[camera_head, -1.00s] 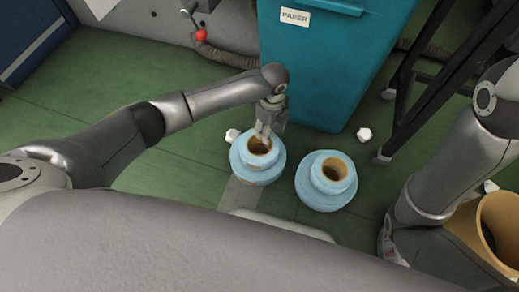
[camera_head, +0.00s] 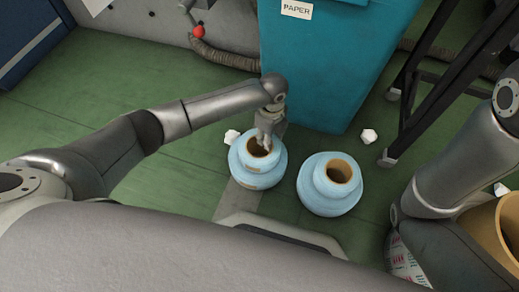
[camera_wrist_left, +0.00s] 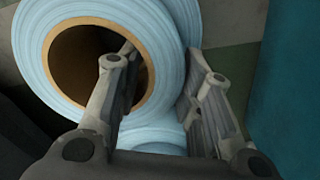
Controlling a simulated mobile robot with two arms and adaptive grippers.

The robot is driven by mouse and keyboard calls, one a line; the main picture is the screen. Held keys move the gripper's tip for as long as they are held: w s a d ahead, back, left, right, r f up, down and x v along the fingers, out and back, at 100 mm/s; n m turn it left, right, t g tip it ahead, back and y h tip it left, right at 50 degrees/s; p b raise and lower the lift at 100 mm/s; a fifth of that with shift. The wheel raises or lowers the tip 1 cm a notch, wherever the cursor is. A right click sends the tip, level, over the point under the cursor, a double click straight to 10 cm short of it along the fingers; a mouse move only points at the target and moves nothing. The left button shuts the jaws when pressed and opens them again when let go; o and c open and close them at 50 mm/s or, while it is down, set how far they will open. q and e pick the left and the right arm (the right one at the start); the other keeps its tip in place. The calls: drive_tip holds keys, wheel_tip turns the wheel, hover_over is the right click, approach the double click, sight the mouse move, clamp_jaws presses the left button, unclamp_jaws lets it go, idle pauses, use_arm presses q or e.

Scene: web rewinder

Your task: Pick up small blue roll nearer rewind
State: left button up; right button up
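A small light-blue roll (camera_head: 243,156) with a brown core sits on a wider blue roll (camera_head: 258,183), left of a similar stack. My left gripper (camera_head: 263,140) is over it from above. In the left wrist view, the gripper (camera_wrist_left: 160,65) has its fingers apart, astride the small roll's wall (camera_wrist_left: 170,75). One finger is inside the core opening and the other is beside the outer side. A gap seems to show between the inner finger and the core wall. My right arm is at the right edge; its gripper does not show.
A second small blue roll (camera_head: 318,178) stands on a wider one (camera_head: 330,207) close to the right. A teal paper bin (camera_head: 310,75) stands behind. A black frame (camera_head: 410,95) and a large brown core (camera_head: 480,220) are at the right. White scraps (camera_head: 369,136) lie on the green floor.

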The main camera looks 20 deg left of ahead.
use_arm(q)
clamp_jaws()
drive_tip(key=shift+r, duration=0.1)
